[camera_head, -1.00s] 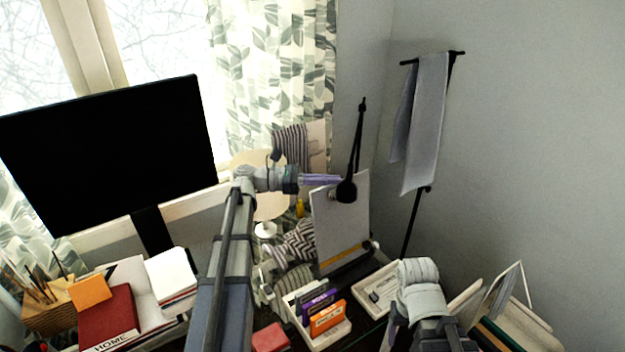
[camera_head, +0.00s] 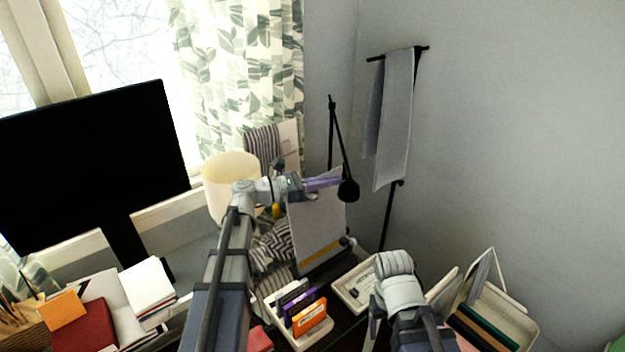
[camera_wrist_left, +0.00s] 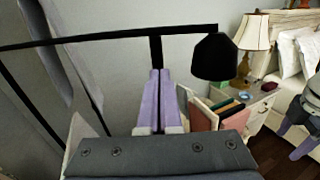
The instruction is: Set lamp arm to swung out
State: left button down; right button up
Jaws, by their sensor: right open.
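The black desk lamp has a thin upright post (camera_head: 331,140), an arm (camera_head: 340,145) slanting down to the right, and a round dark head (camera_head: 348,191). In the left wrist view the lamp arm (camera_wrist_left: 90,38) runs across the top and ends at the dark head (camera_wrist_left: 214,58). My left gripper (camera_head: 338,181) is beside the lamp head, on its left. Its purple fingers (camera_wrist_left: 158,75) are together; a short black piece of the lamp shows just beyond their tips. I cannot tell whether they touch it. My right gripper (camera_wrist_left: 298,130) is open and empty, mostly hidden in the head view.
A white board (camera_head: 318,225) stands behind my left gripper. A cartridge rack (camera_head: 303,325), a white tray (camera_head: 352,290) and a bin of folders (camera_head: 520,325) crowd the desk. A monitor (camera_head: 90,165) is left. A towel (camera_head: 394,120) hangs right of the lamp.

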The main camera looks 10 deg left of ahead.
pick_arm(q)
jog(key=w+d+n+t+y, duration=0.2)
jog(key=w+d+t, duration=0.1)
jog(key=d, duration=0.9)
jog(key=shift+w+n, duration=0.3)
jog(key=shift+w, duration=0.6)
pick_arm(e)
jog(key=shift+s+a+r, duration=0.1)
jog(key=shift+a, duration=0.15)
pick_arm(q)
jog(key=shift+r, duration=0.15)
